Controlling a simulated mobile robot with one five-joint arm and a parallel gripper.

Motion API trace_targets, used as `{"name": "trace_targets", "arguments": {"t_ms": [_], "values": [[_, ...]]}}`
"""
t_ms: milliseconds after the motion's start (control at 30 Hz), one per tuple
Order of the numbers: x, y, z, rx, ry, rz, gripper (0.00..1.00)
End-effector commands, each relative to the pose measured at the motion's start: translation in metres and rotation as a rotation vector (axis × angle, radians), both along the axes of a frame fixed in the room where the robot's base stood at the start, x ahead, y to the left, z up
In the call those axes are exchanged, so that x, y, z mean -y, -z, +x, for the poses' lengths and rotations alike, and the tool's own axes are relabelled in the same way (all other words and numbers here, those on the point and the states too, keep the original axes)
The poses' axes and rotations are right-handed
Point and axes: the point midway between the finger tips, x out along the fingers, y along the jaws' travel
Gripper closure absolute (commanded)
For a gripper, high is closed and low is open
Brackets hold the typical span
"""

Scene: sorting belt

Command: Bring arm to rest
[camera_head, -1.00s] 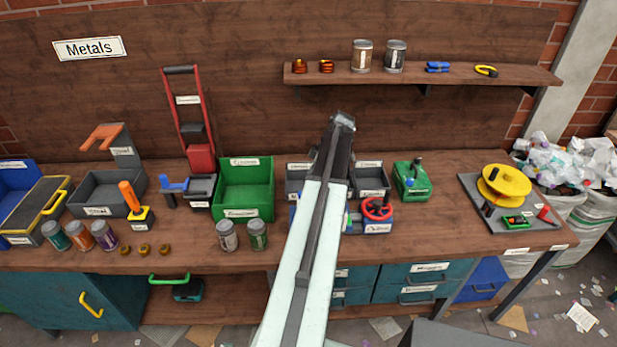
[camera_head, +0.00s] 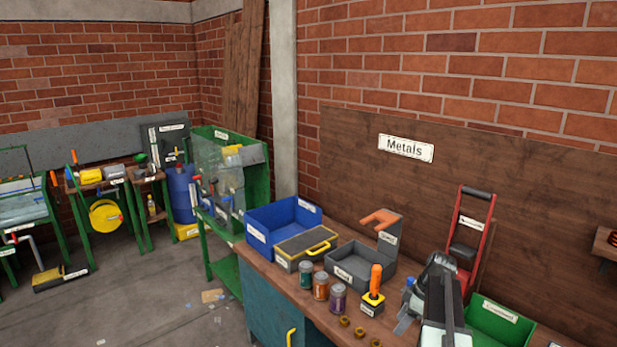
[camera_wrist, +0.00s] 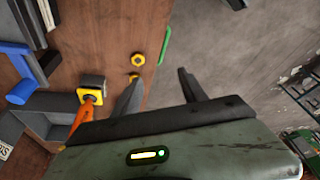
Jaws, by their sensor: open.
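My arm (camera_head: 440,300) stands at the lower right of the head view, over the bench by the green bin. In the wrist view my gripper (camera_wrist: 161,77) is open, with its two dark fingers apart and nothing between them. The fingers reach across the front edge of the wooden bench (camera_wrist: 105,30), with floor beyond it. Brass nuts (camera_wrist: 138,59) lie on the bench near the left finger. In the head view the fingers are hard to make out.
Close to the arm are an orange-handled tool (camera_head: 375,285), several cans (camera_head: 321,286), a grey bin (camera_head: 345,275), a green bin (camera_head: 490,330) and a red hand truck (camera_head: 472,235). A blue bin (camera_head: 270,235) stands farther left. The floor (camera_head: 150,300) at left is mostly clear.

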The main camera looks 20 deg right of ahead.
Motion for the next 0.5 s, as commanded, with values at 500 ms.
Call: {"name": "trace_targets", "arguments": {"t_ms": [500], "values": [[-0.36, 0.015, 0.017, -0.195, -0.027, -0.135, 0.5]]}}
